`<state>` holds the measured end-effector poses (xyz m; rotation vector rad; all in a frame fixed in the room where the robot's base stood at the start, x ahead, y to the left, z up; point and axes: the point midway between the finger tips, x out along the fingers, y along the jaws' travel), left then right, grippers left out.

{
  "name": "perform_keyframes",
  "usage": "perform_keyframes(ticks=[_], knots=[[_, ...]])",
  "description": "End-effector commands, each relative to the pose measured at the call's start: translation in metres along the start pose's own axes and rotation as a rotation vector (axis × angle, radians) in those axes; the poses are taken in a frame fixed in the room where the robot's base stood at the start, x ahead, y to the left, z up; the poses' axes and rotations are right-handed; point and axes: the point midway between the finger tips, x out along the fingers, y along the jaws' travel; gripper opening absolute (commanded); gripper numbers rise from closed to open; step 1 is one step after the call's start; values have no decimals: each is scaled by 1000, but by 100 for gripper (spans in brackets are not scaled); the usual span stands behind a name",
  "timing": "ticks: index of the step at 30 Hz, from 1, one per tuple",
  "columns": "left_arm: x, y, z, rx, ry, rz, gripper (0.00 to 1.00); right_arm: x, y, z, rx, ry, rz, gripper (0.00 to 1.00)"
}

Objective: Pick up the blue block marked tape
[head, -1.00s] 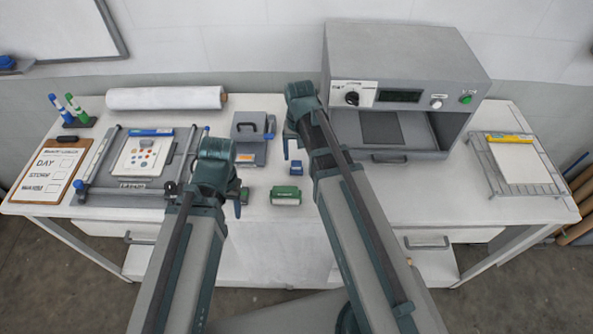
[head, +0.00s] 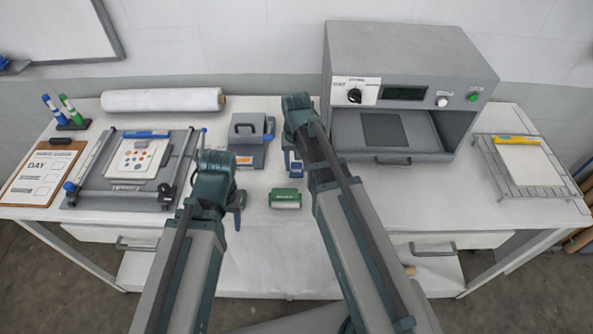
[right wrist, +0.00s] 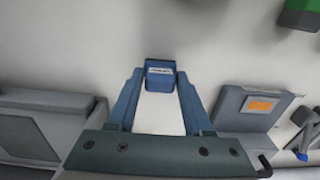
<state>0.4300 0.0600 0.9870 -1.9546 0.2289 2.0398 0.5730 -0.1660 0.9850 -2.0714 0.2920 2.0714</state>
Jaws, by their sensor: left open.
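A small blue block (head: 294,166) with a white label stands on the table near its middle. The label's lettering is too small to read. In the right wrist view the block (right wrist: 160,76) lies between the fingertips of my right gripper (right wrist: 160,78), one on each side. I cannot tell whether the fingers press on it. In the head view my right arm partly hides the block and its own fingers. My left gripper (head: 239,207) is open over the table's front left part, apart from the block.
A green block (head: 285,198) sits just in front of the blue block. A grey box with an orange label (head: 246,160) stands to the left. The press (head: 405,85) is at the back right; a wire rack (head: 505,185) is at the far right.

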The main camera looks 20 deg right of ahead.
Motion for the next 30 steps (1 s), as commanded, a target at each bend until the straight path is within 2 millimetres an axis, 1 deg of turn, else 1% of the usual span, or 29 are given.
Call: perform_keyframes(ticks=[1, 5, 6, 8, 20, 26, 30], knots=[[0, 0, 0, 0, 0, 0, 54, 0, 0, 0, 0, 0, 0, 40], [0, 0, 0, 0, 0, 0, 54, 0, 0, 0, 0, 0, 0, 16], [0, 0, 0, 0, 0, 0, 54, 0, 0, 0, 0, 0, 0, 9], [0, 0, 0, 0, 0, 0, 54, 0, 0, 0, 0, 0, 0, 0], [-3, 0, 0, 0, 0, 0, 54, -3, 0, 0, 0, 0, 0, 0], [-18, -2, 1, 1, 0, 0, 54, -18, 0, 0, 0, 0, 0, 0], [-36, -4, 2, 1, 0, 0, 54, -37, 0, 0, 0, 0, 0, 0]])
